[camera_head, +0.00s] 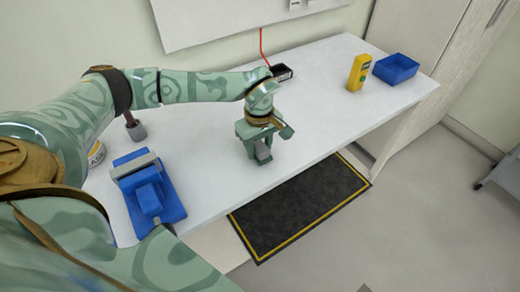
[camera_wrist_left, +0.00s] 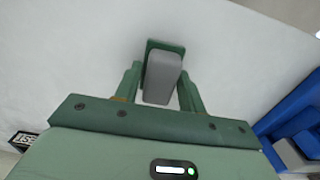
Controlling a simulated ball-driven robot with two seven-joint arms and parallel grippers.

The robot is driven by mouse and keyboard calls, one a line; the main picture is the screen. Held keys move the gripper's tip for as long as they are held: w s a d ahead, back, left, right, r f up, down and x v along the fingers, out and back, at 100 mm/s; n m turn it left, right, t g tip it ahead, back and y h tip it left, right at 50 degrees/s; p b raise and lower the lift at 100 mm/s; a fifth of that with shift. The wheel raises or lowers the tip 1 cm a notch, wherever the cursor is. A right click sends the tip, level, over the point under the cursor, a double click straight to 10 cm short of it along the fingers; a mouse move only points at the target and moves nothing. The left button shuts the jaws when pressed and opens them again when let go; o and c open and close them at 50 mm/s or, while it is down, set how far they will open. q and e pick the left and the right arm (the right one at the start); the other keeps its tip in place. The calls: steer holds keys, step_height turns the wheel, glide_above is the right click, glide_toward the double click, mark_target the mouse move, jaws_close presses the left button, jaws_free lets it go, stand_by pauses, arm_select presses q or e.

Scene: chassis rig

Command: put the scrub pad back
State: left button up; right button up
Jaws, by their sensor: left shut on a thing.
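The scrub pad is a grey block with a green layer, seen between the fingers of my left gripper (camera_head: 257,146). In the left wrist view the pad (camera_wrist_left: 162,77) sits between the two green fingers of the gripper (camera_wrist_left: 161,88), its green edge showing at the far end. The gripper is shut on it. In the head view only a small grey part of the pad (camera_head: 263,153) shows under the fingers, over the white bench. I cannot tell whether it touches the bench top. My right gripper is not in view.
A small black box (camera_head: 282,72) lies at the back. A yellow device (camera_head: 358,73) and an open blue bin (camera_head: 396,68) stand at right. Bench between is clear.

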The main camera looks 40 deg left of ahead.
mark_target(259, 145)
arm_select(q)
steer(key=shift+f, duration=0.5)
steer(key=shift+f, duration=0.15)
steer(key=o, duration=0.9)
steer(key=shift+o, duration=0.2)
step_height(259, 145, up, 12)
steer(key=p, duration=0.3)
steer(key=shift+r, duration=0.2)
